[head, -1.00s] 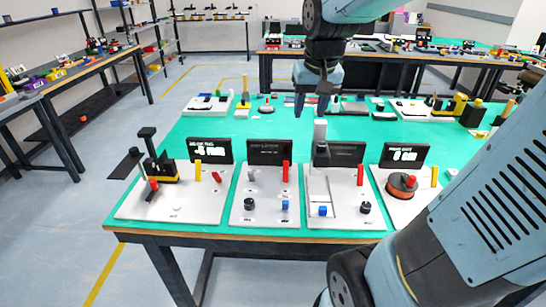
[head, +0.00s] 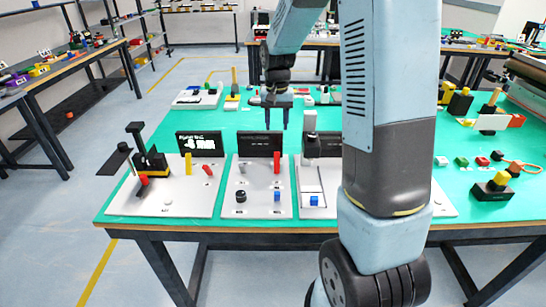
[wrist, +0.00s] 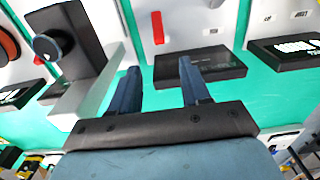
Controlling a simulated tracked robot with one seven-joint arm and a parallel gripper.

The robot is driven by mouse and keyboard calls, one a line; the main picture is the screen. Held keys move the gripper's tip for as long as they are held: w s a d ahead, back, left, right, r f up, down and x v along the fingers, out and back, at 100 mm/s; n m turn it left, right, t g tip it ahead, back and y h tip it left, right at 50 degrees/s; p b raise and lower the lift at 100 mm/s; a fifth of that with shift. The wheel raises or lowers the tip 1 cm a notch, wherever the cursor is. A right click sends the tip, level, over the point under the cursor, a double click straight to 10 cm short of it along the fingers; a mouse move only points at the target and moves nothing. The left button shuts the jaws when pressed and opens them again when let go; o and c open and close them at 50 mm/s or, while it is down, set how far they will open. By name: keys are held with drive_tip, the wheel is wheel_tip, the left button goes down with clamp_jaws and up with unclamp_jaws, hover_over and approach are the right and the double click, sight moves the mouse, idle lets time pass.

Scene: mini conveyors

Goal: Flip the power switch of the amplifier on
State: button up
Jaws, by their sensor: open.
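No amplifier label is readable, so I cannot tell for certain which panel it is. The middle-left panel (head: 257,206) is a light board with a dark display (head: 259,144), a red lever (head: 277,162), a small grey toggle, a black knob (head: 240,196) and a blue switch (head: 277,195). My gripper (head: 276,119) is open and empty, pointing down above and near this display. In the wrist view my gripper (wrist: 161,78) has its fingers apart, with a dark display (wrist: 200,66) and a red lever (wrist: 157,28) beyond them.
A panel with a yellow post (head: 188,163) and black stand is at left. A panel with a grey upright block (head: 310,121) is at right, partly hidden by my arm. Loose parts (head: 492,187) lie at far right.

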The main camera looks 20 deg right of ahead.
sight(276, 158)
wheel_tip(276, 158, down, 14)
drive_tip(key=shift+r, duration=0.25)
idle(0.3)
drive_tip(key=shift+c, duration=0.4)
clamp_jaws()
